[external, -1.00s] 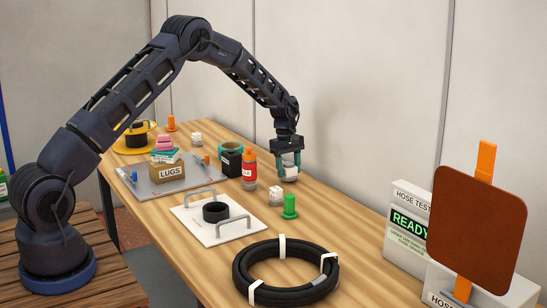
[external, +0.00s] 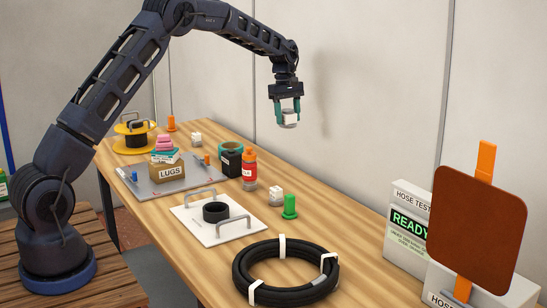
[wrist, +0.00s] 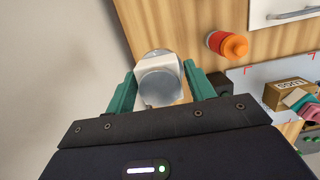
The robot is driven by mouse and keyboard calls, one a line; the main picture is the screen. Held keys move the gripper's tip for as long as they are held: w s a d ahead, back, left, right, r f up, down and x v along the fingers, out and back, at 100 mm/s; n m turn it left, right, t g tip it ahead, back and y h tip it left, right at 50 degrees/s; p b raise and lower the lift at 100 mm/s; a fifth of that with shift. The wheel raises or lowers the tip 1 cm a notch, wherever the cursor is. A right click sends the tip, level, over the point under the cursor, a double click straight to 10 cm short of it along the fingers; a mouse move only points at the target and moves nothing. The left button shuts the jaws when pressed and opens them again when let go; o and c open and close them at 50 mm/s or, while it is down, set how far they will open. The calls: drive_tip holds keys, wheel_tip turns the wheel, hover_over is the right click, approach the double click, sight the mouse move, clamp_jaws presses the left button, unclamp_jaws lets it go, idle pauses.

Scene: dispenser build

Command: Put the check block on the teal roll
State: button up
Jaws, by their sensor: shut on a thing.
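My gripper (external: 289,112) is shut on a white block with a round grey face, the check block (external: 291,118), held in the air above the back edge of the table. In the wrist view the check block (wrist: 158,80) sits between the teal fingers. The teal roll (external: 231,147) is a ring at the middle back of the table, to the left of and below my gripper, by a black box-like thing (external: 231,163). In the wrist view I cannot make the teal roll out.
An orange-red bottle (external: 249,170) stands right beside the black thing. Two other white blocks (external: 276,196) (external: 196,139), a green peg (external: 289,207), a LUGS box (external: 167,172), a handled white plate (external: 192,228) and a black hose coil (external: 238,278) are around.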

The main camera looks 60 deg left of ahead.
drive_tip(key=s+a+r, duration=0.2)
drive_tip(key=s+a, duration=0.1)
drive_tip(key=a, duration=0.6)
drive_tip(key=s+a+r, duration=0.1)
drive_tip(key=s+a, duration=0.2)
drive_tip(key=a, duration=0.6)
drive_tip(key=s+a+r, duration=0.2)
drive_tip(key=s+a, duration=0.1)
drive_tip(key=a, duration=0.5)
drive_tip(key=f, duration=1.9)
drive_tip(key=shift+a+f, duration=0.2)
drive_tip(key=shift+f, duration=0.1)
drive_tip(key=shift+f, duration=0.1)
drive_tip(key=o, duration=1.2)
wheel_tip(320, 180, up, 12)
drive_tip(key=a, duration=0.1)
drive_tip(key=shift+a, duration=0.35)
